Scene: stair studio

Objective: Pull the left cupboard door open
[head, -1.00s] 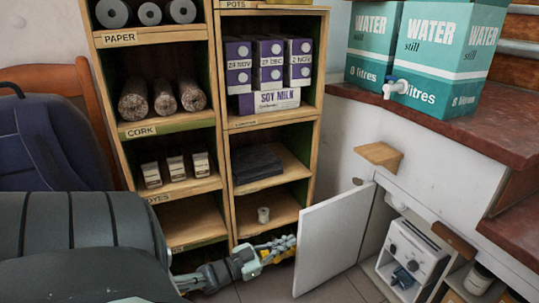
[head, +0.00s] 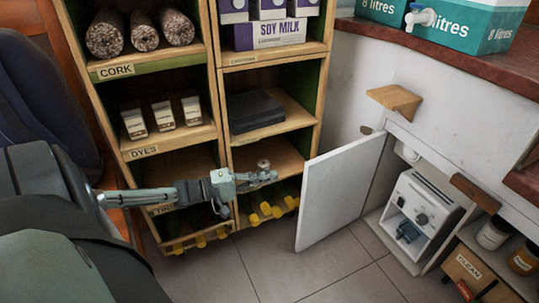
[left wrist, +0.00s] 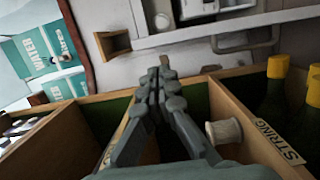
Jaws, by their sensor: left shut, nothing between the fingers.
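The left cupboard door (head: 340,195) is a white panel that stands swung well out from the white cupboard front, in the head view. The open cupboard beside it shows a white appliance (head: 424,205) inside. My left gripper (head: 272,176) is shut and empty, left of the door's free edge and apart from it, in front of the wooden shelves. Its shut fingers also show in the left wrist view (left wrist: 160,75), near a small pale spool (left wrist: 224,131). My right gripper is not in view.
The wooden shelf unit (head: 222,110) stands close behind my left gripper, with bottles (head: 265,210) low down. A wooden block (head: 396,100) juts from the cupboard front above the door. Jars (head: 493,232) stand at right. Tiled floor (head: 275,265) is clear before the door.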

